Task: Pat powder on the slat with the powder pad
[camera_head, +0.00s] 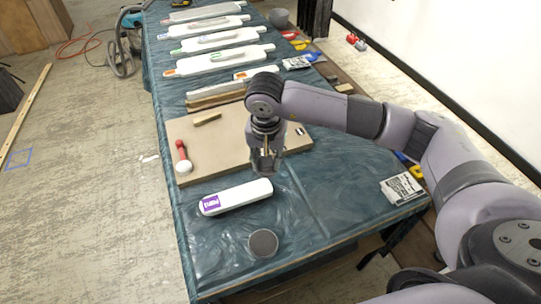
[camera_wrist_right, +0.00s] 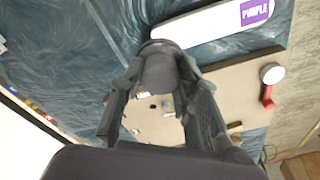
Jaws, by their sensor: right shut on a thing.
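A white slat with rounded ends (camera_head: 240,197) lies on the plastic-covered table, a purple label at its left end. It also shows at the top of the wrist view (camera_wrist_right: 205,25). My right gripper (camera_head: 264,163) points down above the board's near edge, just beyond the slat's right end in the picture. In the wrist view the gripper (camera_wrist_right: 160,80) is shut on a dark grey rounded thing, seemingly the powder pad (camera_wrist_right: 158,70). The pad appears apart from the slat. My left gripper is not in view.
A grey round disc (camera_head: 263,243) lies near the table's front. A tan board (camera_head: 225,150) holds a red-handled tool (camera_head: 182,157) and a wood block (camera_head: 207,119). Several more white slats (camera_head: 215,60) lie farther back. A printed card (camera_head: 402,188) lies at right. The front right table is clear.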

